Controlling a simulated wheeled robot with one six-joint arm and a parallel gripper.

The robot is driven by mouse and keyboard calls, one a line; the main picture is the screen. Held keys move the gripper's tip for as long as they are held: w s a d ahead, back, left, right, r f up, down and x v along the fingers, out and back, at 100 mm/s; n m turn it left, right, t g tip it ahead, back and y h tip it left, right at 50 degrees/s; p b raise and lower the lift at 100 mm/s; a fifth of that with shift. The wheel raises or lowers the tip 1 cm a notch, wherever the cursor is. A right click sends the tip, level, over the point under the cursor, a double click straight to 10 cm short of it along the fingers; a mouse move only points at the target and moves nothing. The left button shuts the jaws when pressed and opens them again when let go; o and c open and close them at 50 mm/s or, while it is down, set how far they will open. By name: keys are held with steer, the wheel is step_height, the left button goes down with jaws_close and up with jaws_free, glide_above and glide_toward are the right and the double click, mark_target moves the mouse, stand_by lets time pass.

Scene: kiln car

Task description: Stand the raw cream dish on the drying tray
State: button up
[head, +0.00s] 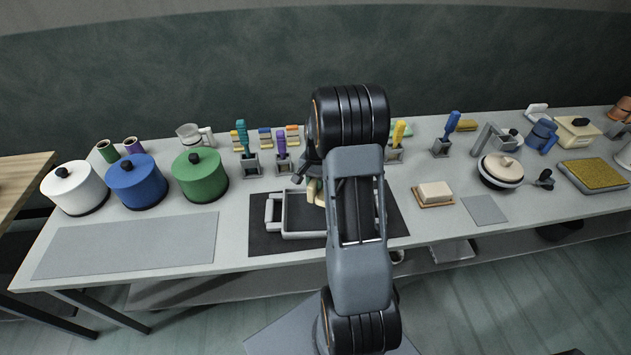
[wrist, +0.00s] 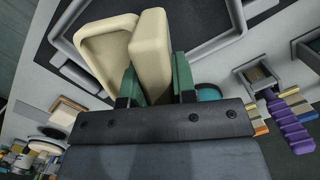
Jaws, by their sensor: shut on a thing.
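The cream dish (wrist: 152,52) is held between the green finger pads of my gripper (wrist: 156,82) in the wrist view. A hollow, rimmed cream face (wrist: 104,52) shows at its left; I cannot tell whether this belongs to the same dish. In the head view a small cream part (head: 313,192) shows beside my gripper, mostly hidden by my arm. The tray with a pale frame and dark floor (head: 305,214) lies below, its right side hidden. I cannot tell whether the dish touches it. The tray's rim (wrist: 66,48) also shows in the wrist view.
The tray sits on a dark mat (head: 264,240). White, blue and green lidded pots (head: 199,178) stand left, with a clear grey mat (head: 130,246) in front. Tools in holders (head: 282,160) line the back. A butter-like block (head: 434,190) lies right of my arm.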

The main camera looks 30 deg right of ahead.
steer(key=shift+f, duration=0.1)
steer(key=shift+f+b, duration=3.05)
steer(key=shift+f, duration=0.95)
steer(key=shift+f+b, duration=0.45)
steer(key=shift+f, duration=0.1)
steer(key=o, duration=1)
steer(key=shift+s, duration=0.1)
steer(key=shift+r, duration=0.2)
steer(key=shift+w+d+r+p, duration=0.1)
steer(key=shift+d+r+p, duration=0.05)
steer(key=shift+r+p, duration=0.95)
steer(key=shift+w+d+r+p, duration=0.1)
steer(key=shift+r+p, duration=0.65)
steer(key=shift+r, duration=0.65)
steer(key=shift+w+d+r+p, duration=0.1)
steer(key=shift+d+r+p, duration=0.05)
steer(key=shift+r+p, duration=0.95)
steer(key=shift+r, duration=0.2)
steer(key=r, duration=0.4)
steer(key=d+r+b, duration=0.1)
steer(key=r, duration=0.4)
steer(key=w+r+b, duration=0.1)
steer(key=r, duration=0.3)
steer(key=shift+d+r, duration=0.2)
steer(key=shift+r, duration=0.1)
